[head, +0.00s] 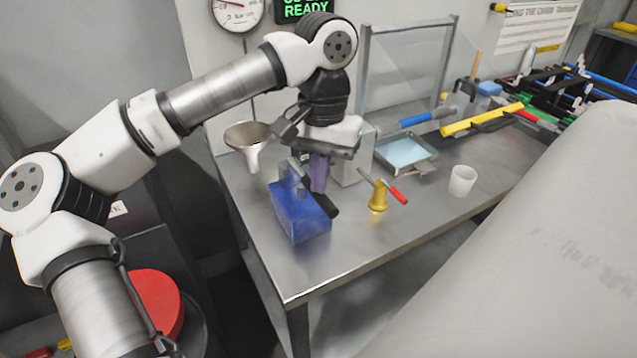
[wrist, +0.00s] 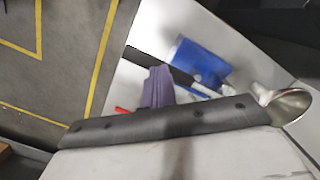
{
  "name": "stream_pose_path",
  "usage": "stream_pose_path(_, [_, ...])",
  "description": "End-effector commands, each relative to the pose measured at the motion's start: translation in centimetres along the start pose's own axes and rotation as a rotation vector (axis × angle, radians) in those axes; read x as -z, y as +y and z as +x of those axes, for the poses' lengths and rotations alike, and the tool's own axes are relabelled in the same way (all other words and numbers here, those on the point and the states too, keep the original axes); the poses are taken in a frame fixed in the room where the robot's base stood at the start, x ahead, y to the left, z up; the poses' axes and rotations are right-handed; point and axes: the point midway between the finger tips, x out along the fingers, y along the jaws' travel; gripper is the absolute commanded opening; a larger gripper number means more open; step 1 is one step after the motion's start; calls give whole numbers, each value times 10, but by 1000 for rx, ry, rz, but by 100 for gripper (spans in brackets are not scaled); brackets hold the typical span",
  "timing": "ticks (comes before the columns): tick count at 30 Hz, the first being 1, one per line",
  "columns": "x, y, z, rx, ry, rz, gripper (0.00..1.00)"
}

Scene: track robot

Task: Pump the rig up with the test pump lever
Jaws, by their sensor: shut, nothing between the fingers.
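The test pump (head: 295,218) is a blue box on the near left part of the steel bench. Its lever has a dark grip (head: 327,205) that slants down over the box's right side. My gripper (head: 319,184) points down with its purple fingers shut and empty. In the head view the fingers overlap the middle of the lever; I cannot tell whether they touch it. In the wrist view the purple fingers (wrist: 158,88) are beside the blue pump (wrist: 200,60), and a dark bar, likely the lever, passes behind them.
A metal funnel (head: 247,142) stands left of the pump. A yellow valve with a red handle (head: 379,195), a white cup (head: 462,180) and a shallow tray (head: 405,153) are to the right. A round gauge (head: 238,12) and a green READY sign (head: 303,8) hang behind.

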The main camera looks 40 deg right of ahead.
Motion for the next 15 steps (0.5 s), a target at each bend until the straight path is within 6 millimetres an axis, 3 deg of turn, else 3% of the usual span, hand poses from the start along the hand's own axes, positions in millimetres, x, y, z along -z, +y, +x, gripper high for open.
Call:
stream_pose_path(5, [5, 0, -5, -1, 0, -1, 0])
stream_pose_path(10, [24, 1, -16, -1, 0, 0, 0])
stream_pose_path(15, [29, 0, -14, 1, 1, -1, 0])
